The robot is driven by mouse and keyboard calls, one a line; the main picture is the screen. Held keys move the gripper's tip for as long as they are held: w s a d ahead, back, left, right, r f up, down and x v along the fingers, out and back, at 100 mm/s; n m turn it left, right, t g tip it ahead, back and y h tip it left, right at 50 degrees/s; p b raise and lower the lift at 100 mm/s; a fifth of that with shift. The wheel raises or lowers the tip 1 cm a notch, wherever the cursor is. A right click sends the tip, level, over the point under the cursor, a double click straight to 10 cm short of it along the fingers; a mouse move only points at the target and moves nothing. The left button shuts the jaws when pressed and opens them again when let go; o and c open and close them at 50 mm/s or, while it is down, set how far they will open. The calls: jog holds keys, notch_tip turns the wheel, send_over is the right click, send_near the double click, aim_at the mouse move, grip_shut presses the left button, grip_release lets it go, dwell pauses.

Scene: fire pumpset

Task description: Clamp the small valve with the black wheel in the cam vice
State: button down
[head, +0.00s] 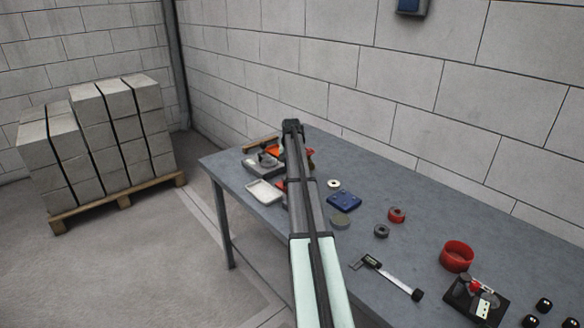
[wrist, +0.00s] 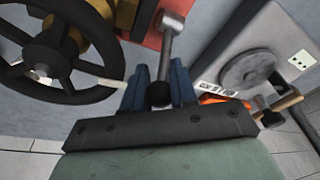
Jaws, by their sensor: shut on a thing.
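In the wrist view, my gripper (wrist: 158,90) has its blue fingers shut on the black knob (wrist: 159,95) of a metal lever (wrist: 171,40). The lever runs up to a red-orange block, which looks like the cam vice (wrist: 150,12). The small valve shows its black wheel (wrist: 62,50) at the left, with part of its brass body (wrist: 98,30) behind, close beside the red block. I cannot tell how the valve sits between the jaws. In the head view, my arm hides the gripper and most of this spot; a bit of red (head: 310,153) shows beside it.
In the wrist view, a grey unit with a round disc (wrist: 248,70) stands right of my gripper. In the head view, a white tray (head: 264,192), blue tray (head: 344,201), rings, caliper (head: 388,275) and red bowl (head: 457,256) lie on the grey table (head: 430,235). A wall stands behind.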

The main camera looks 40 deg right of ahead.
jog(key=c, duration=0.9)
grip_release()
jog(key=shift+r, duration=0.15)
jog(key=v, duration=1.3)
jog(key=shift+r, duration=0.3)
jog(key=shift+c, duration=0.2)
